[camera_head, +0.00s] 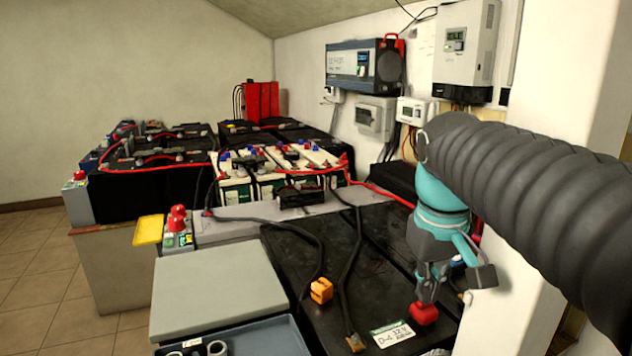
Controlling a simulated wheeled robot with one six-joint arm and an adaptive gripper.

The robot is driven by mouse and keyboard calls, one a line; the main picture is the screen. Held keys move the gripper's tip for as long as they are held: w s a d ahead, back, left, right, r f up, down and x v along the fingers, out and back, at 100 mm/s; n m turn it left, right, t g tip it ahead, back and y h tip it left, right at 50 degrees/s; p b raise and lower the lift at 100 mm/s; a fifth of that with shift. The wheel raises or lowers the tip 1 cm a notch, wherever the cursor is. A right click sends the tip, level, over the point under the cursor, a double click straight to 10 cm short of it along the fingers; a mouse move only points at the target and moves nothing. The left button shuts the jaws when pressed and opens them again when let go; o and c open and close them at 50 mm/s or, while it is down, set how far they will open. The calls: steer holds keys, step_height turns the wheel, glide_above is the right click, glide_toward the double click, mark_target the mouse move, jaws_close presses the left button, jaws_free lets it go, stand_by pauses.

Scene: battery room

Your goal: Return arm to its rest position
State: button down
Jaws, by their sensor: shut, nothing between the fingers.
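My arm (520,190) comes in from the right edge, dark and ribbed, and ends in a teal wrist (440,205). My gripper (428,290) points down at the right, over the near black battery (375,290). Its fingers are shut and hold nothing. A red cap (424,313) shows just below the fingertips, at the battery's right side; I cannot tell whether they touch. Part of the battery top behind the wrist is hidden.
An orange connector (321,290) and black cables lie on the near battery. A grey box lid (215,290) and a blue tray (250,340) stand at its left. Batteries with red cables (150,165) fill the back. Wall units (365,68) hang behind; a white pillar (515,300) is close right.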

steer(key=s+a+f+m+t, duration=0.1)
steer(key=s+f+t, duration=0.3)
steer(key=s+f, duration=0.6)
steer(key=shift+s+f+m+y, duration=0.15)
steer(key=shift+f+m+y, duration=0.15)
steer(key=shift+f+m, duration=0.5)
